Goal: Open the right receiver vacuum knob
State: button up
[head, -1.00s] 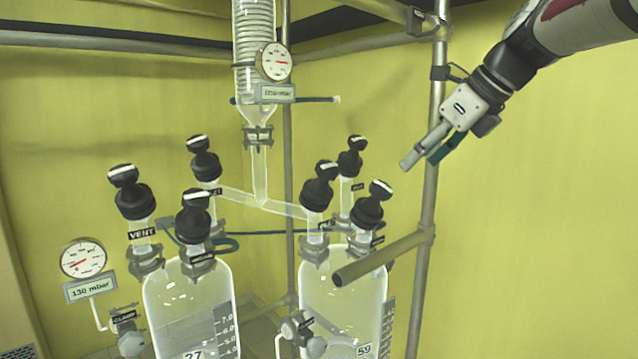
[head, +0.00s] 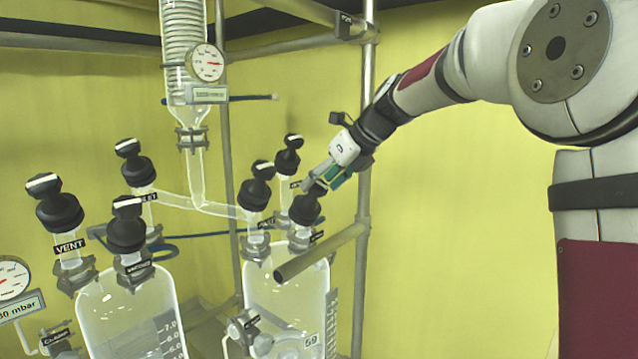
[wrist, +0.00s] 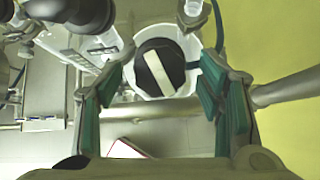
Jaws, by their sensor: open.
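The right receiver (head: 285,300) is a clear glass vessel with several black-capped valves on top. Its front right knob (head: 306,209) is black with a white bar on top; the small label under it is too small to read. My gripper (head: 318,184) is open just above this knob, partly covering its top. In the wrist view the knob (wrist: 160,68) shows from above between the two teal-padded fingers of my gripper (wrist: 160,90), nearer the far end of the gap. Its white bar runs slightly tilted.
Two other black knobs (head: 257,184) (head: 289,155) stand close on the left and behind. A metal rail (head: 320,252) runs in front of the receiver, and an upright post (head: 364,230) stands right. The left receiver (head: 130,315) has similar knobs. The yellow wall side at right is open.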

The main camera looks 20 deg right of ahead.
jog(key=shift+x, duration=0.85)
jog(key=shift+c, duration=0.2)
jog(key=c, duration=1.1)
jog(key=shift+n, duration=0.5)
